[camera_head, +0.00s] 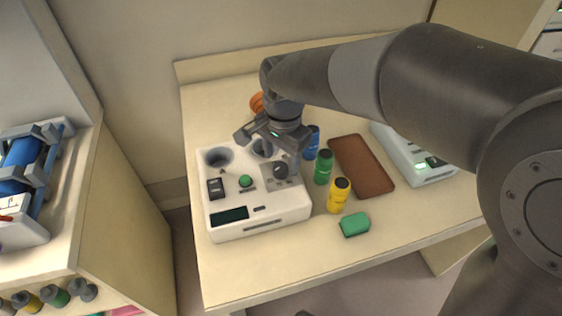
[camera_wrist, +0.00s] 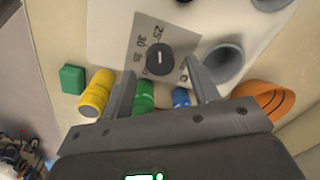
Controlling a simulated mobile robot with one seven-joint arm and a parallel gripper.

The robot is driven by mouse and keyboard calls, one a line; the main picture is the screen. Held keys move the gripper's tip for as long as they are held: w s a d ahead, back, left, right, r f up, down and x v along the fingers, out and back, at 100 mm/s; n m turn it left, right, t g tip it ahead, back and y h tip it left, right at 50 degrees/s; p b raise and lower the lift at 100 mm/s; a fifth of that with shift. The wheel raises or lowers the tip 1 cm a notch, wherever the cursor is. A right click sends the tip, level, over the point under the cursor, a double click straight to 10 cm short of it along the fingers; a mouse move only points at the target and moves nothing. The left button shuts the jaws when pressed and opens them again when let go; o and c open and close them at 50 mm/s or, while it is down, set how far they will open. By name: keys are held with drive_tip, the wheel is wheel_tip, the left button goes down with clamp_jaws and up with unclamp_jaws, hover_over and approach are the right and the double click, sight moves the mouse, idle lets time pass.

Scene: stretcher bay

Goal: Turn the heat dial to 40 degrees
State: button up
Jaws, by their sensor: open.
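The heat dial (camera_head: 281,170) is a dark round knob on a grey plate on top of the white device (camera_head: 262,224). In the wrist view the dial (camera_wrist: 160,60) has a white pointer mark, and the plate shows 25, 30 and what looks like 35. A 40 mark cannot be made out. My gripper (camera_head: 270,148) is open above the device, close to the dial. In the wrist view the dial shows between and beyond the two fingers of my gripper (camera_wrist: 162,84). I see no contact with it.
Blue, green (camera_head: 323,166) and yellow (camera_head: 338,195) cylinders stand just right of the device, with a green block (camera_head: 354,224) nearer the front. A brown tray (camera_head: 361,166) and another white device (camera_head: 425,158) lie farther right. An orange item (camera_head: 257,103) is behind. The table's front strip is clear.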

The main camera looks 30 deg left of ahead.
sight(281, 170)
drive_tip(key=shift+f, duration=1.3)
drive_tip(key=shift+c, duration=0.4)
drive_tip(key=c, duration=0.9)
